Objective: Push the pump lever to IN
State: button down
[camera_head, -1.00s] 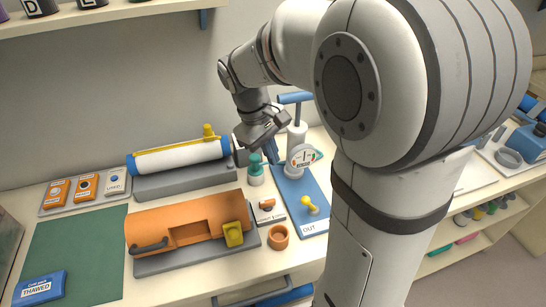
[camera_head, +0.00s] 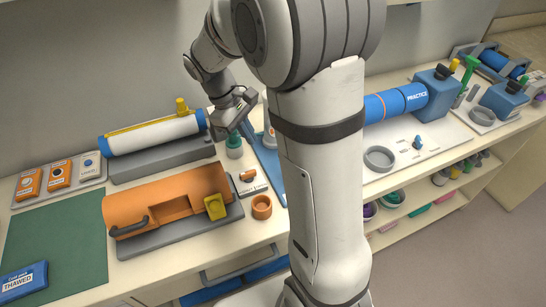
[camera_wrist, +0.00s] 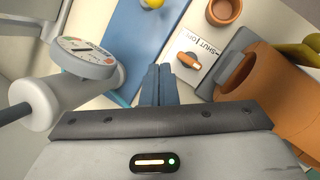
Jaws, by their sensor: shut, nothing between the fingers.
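The yellow pump lever (camera_wrist: 148,8) shows at the top of the wrist view, cut off by the edge, on the blue pump board (camera_wrist: 122,30). Which way it is set cannot be told. In the head view my arm hides the lever; only part of the blue board (camera_head: 266,158) shows. My gripper (camera_wrist: 163,72) is shut and empty, its fingertips pointing between the blue board and the SHUT/OPEN valve card (camera_wrist: 204,48). In the head view my gripper (camera_head: 249,132) is above the bench by the board's far end.
The pump gauge (camera_wrist: 88,50) stands left of my fingers in the wrist view. A teal-topped bottle (camera_head: 234,147), an orange cup (camera_head: 262,207) and the orange half-cylinder (camera_head: 165,203) are close by. The bench front right of the cup is hidden by my arm.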

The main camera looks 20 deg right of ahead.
jog(key=x, duration=0.7)
jog(key=shift+f+p, duration=0.15)
jog(key=shift+p, duration=0.2)
jog(key=s+d, duration=0.1)
jog(key=s+d+p, duration=0.1)
jog(key=s, duration=0.1)
jog(key=shift+r, duration=0.35)
jog(key=shift+s+d+f, duration=0.1)
jog(key=shift+d, duration=0.05)
